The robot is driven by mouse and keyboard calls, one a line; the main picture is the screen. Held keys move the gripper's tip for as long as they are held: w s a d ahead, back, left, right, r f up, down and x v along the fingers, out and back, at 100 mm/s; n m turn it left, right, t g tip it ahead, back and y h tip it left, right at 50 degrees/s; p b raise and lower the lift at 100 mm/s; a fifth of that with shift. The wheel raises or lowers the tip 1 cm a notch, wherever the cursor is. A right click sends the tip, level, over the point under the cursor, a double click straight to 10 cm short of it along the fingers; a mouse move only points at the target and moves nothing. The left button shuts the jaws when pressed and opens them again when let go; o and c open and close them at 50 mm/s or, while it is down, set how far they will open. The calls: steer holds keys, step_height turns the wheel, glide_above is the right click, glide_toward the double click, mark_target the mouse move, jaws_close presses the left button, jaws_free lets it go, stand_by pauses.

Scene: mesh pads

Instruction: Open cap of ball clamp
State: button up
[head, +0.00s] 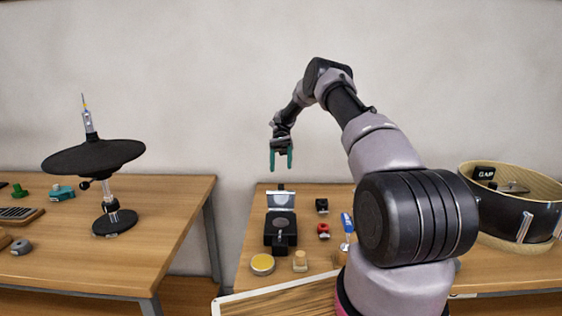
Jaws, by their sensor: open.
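My gripper (281,162) hangs in the air with its two green fingers pointing down, apart and empty.
Around the device are a yellow-topped round tin (262,263), a small wooden piece (300,261), a red part (323,230) and a black part (322,205). A large black bin (510,215) stands right. The left table (150,230) holds a black disc stand (93,157).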

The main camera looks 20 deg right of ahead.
steer(key=shift+r, duration=0.95)
steer(key=shift+c, duration=0.3)
